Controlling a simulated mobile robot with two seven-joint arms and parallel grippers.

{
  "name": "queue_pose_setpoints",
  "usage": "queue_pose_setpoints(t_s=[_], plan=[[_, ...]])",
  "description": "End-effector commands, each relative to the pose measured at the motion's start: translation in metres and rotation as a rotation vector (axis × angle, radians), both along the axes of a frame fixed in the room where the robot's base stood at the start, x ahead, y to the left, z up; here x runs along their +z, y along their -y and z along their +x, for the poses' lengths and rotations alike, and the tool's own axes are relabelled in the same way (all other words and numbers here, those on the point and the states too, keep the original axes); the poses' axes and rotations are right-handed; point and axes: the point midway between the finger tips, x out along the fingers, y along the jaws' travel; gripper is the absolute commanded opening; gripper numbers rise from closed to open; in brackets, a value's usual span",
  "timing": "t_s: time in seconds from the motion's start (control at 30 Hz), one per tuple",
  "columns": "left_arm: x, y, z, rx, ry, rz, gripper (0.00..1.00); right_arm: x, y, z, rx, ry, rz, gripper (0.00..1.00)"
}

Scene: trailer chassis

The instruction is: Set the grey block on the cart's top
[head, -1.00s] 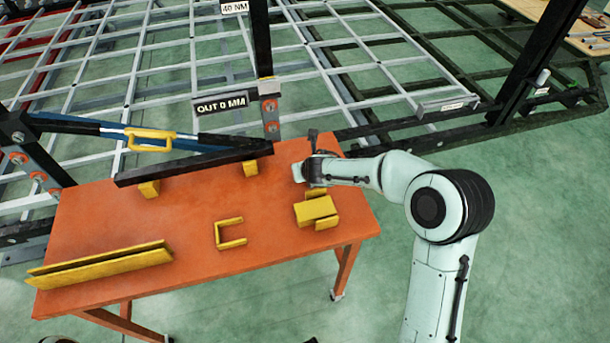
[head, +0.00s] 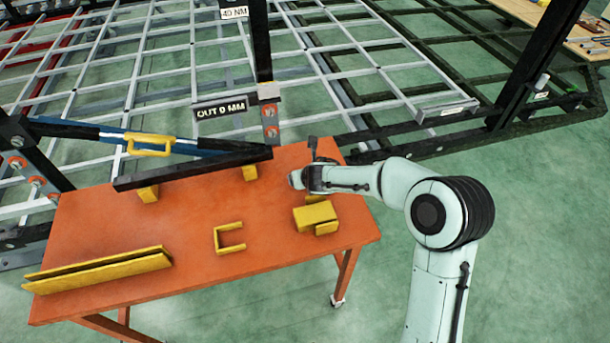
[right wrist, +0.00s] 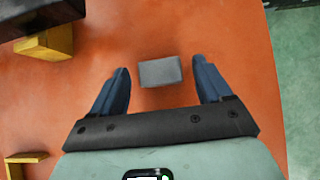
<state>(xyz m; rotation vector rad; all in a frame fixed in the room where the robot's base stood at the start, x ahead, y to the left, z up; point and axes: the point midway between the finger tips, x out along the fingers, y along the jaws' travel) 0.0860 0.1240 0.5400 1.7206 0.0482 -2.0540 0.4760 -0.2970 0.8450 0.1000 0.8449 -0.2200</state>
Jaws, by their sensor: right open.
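The grey block (right wrist: 160,72) shows in the right wrist view against the orange top of the cart (right wrist: 225,35), and looks to rest on it. My right gripper (right wrist: 158,66) is open, with one blue finger on each side of the block and a gap to both. In the head view my right gripper (head: 298,180) is over the back right part of the cart's top (head: 190,222). My left gripper is not in view.
A yellow block (head: 315,216), a yellow U-shaped bracket (head: 229,236) and a long yellow channel (head: 100,270) lie on the cart. A black bar (head: 195,166) lies across yellow supports at the back. The chassis frame stands behind. The middle of the top is clear.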

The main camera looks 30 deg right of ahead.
Motion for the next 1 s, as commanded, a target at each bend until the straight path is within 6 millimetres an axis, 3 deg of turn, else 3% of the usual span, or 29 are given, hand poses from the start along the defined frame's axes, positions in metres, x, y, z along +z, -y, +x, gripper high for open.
queue_pose_setpoints(t_s=[0.5, 0.7, 1.0], plan=[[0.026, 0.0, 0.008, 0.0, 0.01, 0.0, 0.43, 0.079, -0.016, -0.064, 0.001, 0.003, -0.001, 0.78], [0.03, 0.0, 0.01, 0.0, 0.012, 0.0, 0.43, 0.088, -0.018, -0.075, 0.0, 0.001, 0.0, 0.78], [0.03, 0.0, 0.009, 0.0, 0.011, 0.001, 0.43, 0.088, -0.018, -0.076, 0.0, 0.001, 0.0, 0.78]])
